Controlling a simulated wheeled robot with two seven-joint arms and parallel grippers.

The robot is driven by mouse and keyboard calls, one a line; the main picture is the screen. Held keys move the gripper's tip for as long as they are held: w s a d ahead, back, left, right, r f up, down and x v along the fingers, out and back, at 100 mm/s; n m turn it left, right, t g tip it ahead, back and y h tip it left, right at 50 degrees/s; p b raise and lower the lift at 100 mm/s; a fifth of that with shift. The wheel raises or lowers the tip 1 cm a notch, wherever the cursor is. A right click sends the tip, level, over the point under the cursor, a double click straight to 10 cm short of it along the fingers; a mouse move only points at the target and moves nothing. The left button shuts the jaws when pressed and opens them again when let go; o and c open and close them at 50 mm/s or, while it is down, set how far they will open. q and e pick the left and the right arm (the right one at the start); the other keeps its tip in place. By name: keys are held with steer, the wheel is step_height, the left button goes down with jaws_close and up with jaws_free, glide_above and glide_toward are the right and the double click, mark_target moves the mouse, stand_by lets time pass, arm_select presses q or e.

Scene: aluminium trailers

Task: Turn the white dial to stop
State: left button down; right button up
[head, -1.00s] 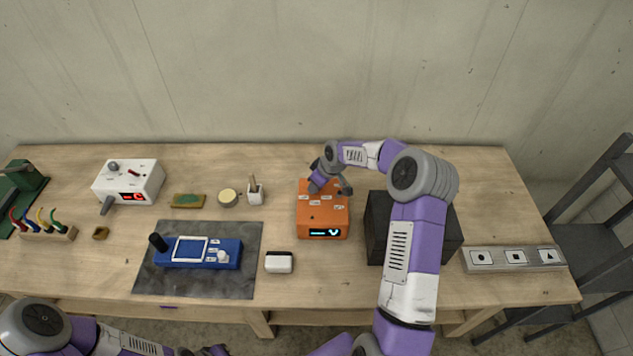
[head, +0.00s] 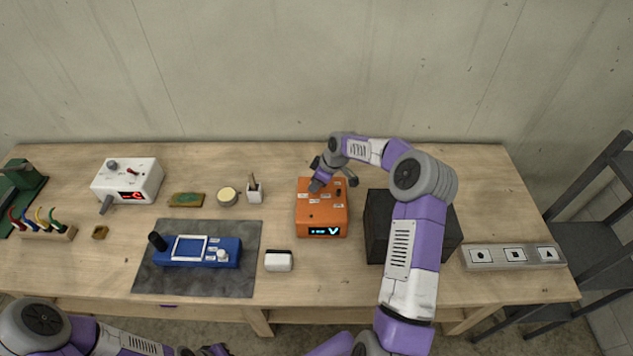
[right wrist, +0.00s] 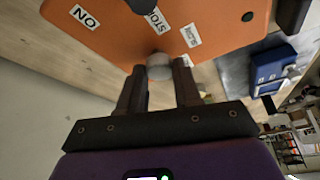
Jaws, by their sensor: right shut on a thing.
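The orange box (head: 322,222) stands at the middle of the bench, with a lit display on its front and several white labels on top. In the right wrist view, the white dial (right wrist: 159,66) looks pale grey and sits on the orange box near labels that read ON and STOP. My right gripper (head: 318,187) is at the top left of the box. Its two fingers stand on either side of the dial and are shut on it. The gripper hides the dial in the head view. Part of my left gripper (head: 208,350) shows at the bottom edge; its jaws are unclear.
A black box (head: 378,225) stands close right of the orange box, below my right arm. A blue device (head: 200,262) with a white knob lies on a dark mat (head: 150,285). A small white block (head: 278,261) sits in front. The back right of the bench is clear.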

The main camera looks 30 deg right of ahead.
steer(key=o, duration=1)
steer(key=shift+o, duration=0.2)
steer(key=v, duration=0.7)
steer(key=shift+r+b, duration=0.25)
steer(key=shift+b, duration=0.15)
steer(key=shift+s, duration=0.15)
